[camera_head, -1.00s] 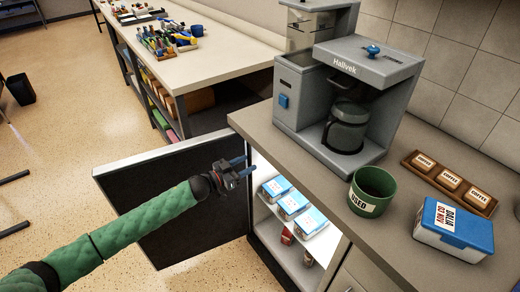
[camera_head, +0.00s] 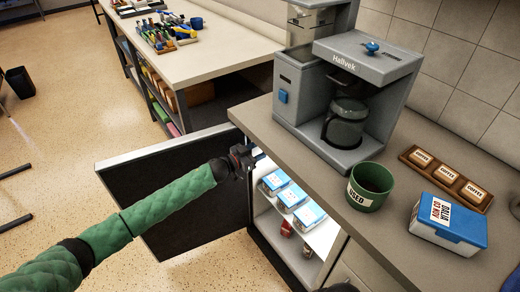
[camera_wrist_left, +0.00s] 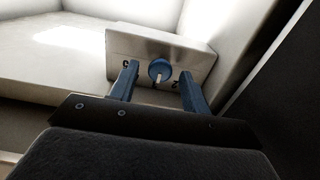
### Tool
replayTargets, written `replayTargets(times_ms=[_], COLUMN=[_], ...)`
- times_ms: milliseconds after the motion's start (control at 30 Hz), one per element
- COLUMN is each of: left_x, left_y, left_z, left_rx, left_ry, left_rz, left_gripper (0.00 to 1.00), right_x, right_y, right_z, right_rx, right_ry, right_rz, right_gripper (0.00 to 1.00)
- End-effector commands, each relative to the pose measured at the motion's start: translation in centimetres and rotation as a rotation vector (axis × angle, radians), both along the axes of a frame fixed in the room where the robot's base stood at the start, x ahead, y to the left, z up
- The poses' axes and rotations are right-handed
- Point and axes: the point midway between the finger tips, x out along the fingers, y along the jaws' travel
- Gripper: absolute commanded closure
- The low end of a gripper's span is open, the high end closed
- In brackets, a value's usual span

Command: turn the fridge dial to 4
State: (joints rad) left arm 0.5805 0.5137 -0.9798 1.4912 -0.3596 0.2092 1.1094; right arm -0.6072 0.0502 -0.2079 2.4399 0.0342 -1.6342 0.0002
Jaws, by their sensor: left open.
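The fridge dial (camera_wrist_left: 160,70) is a round blue knob with a pale pointer mark, on a light box inside the fridge. A digit shows on either side of it; the right one looks like a 2, the left is unclear. My left gripper (camera_wrist_left: 155,90) is open, its blue fingers on either side of the knob in the picture; I cannot tell if they touch it. In the head view my left gripper (camera_head: 257,158) reaches into the top of the open fridge, and the dial is hidden there under the counter.
The open fridge door (camera_head: 170,190) stands left of the fridge, behind my left arm. Several blue-lidded tubs (camera_head: 292,196) stand on the fridge shelf.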

Motion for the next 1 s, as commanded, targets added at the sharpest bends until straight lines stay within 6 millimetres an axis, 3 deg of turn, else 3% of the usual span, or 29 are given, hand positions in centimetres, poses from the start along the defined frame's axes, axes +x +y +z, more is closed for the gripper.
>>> replayTargets(times_ms=[133,333,667,1000], left_x=[-0.01,-0.03,-0.03,-0.05], left_y=[0.0,0.0,-0.01,-0.05], left_z=[0.0,0.01,0.03,0.05], left_rx=[0.0,0.0,0.025,0.157], left_ry=[0.0,0.0,-0.036,-0.218], left_rz=[0.0,0.0,0.0,0.0], left_gripper=[0.57,0.96,0.96,0.96], right_x=[-0.04,0.0,0.12,0.17], right_y=[0.02,0.04,-0.03,-0.12], right_z=[-0.02,-0.06,-0.07,-0.12], right_rx=[0.001,0.001,0.0,-0.002], right_ry=[0.0,-0.001,-0.002,-0.003], right_rz=[-0.001,-0.001,0.0,0.001], right_gripper=[0.64,0.64,0.64,0.64])
